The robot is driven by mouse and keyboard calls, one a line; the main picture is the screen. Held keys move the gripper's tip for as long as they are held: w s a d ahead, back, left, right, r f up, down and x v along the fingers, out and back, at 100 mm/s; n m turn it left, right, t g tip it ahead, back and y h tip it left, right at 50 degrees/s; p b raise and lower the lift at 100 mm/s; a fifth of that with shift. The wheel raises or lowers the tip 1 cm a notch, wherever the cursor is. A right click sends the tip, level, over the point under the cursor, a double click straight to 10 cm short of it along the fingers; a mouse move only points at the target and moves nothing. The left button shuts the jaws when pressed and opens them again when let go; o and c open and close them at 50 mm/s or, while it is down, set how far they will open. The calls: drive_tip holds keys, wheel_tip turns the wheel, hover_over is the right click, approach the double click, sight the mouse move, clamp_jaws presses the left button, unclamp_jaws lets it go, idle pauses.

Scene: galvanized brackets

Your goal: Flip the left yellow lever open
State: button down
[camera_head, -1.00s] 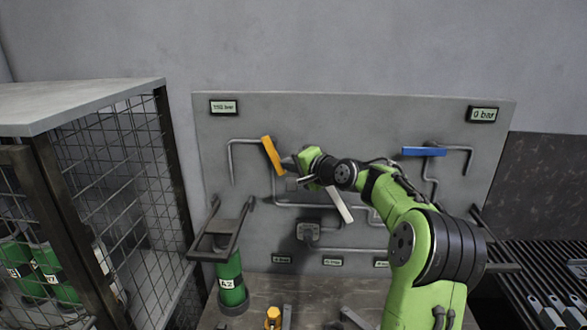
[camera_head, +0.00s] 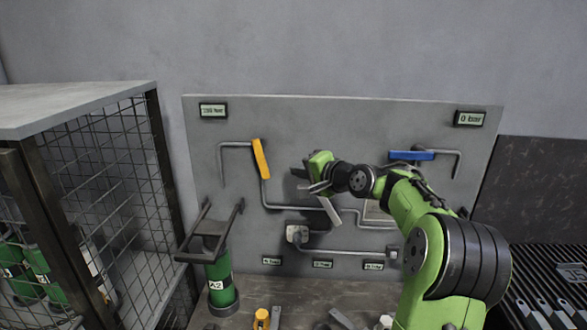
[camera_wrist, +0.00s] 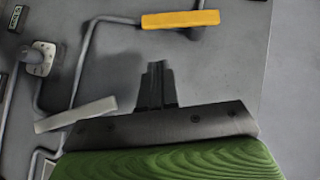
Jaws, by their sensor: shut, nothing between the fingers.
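The yellow lever (camera_head: 261,158) is on the left of the grey wall panel, at the bend of a grey pipe. It stands near upright, its lower end leaning slightly right. In the wrist view the yellow lever (camera_wrist: 180,19) lies across the top, beyond my fingers. My gripper (camera_head: 304,181) is in front of the panel, to the right of the lever and apart from it. In the wrist view my gripper (camera_wrist: 157,84) has its fingers together and nothing between them.
A white lever (camera_head: 331,211) hangs tilted below my gripper. A green cylinder (camera_head: 221,281) stands under a dark bracket (camera_head: 206,236) at lower left. A mesh cage (camera_head: 120,190) is at far left.

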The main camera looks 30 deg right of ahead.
drive_tip(key=v, duration=0.6)
drive_tip(key=shift+d+f, duration=0.25)
drive_tip(key=shift+d, duration=0.1)
